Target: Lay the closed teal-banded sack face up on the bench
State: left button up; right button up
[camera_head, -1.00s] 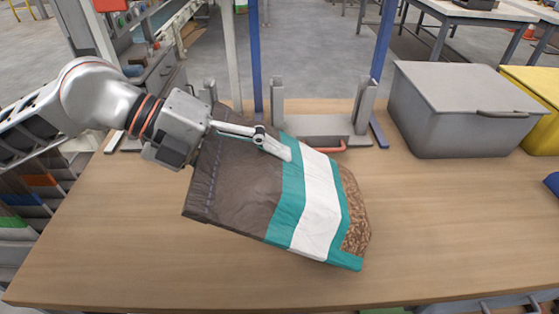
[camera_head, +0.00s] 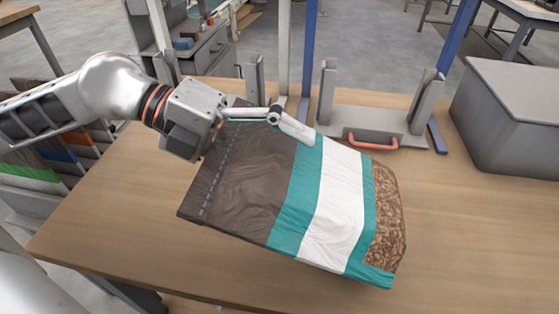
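The teal-banded sack (camera_head: 335,205) is dark brown with teal and white bands, and a mottled brown pellet area at its right end. A stitched line runs along its dark left end. Its banded face is turned up towards me, and it lies askew over the bench (camera_head: 130,215). I cannot tell how much of its underside touches the bench. My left gripper (camera_head: 300,130) is shut on the sack's far edge, with one finger lying over the face near the first teal band. The other finger is hidden beneath. My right gripper is out of view.
A grey stand with uprights and an orange-red handle (camera_head: 370,142) is just behind the sack. A grey lidded bin (camera_head: 515,115) stands at the back right. Bare bench lies left, in front and right of the sack.

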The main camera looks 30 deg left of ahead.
pick_arm(q)
jog(key=shift+f, duration=0.1)
jog(key=shift+a, duration=0.1)
jog(key=shift+a, duration=0.2)
jog(key=v, duration=0.5)
jog(key=shift+s+a, duration=0.1)
jog(key=shift+a, duration=0.05)
jog(key=v, duration=0.6)
jog(key=shift+r, duration=0.35)
jog(key=shift+s, duration=0.15)
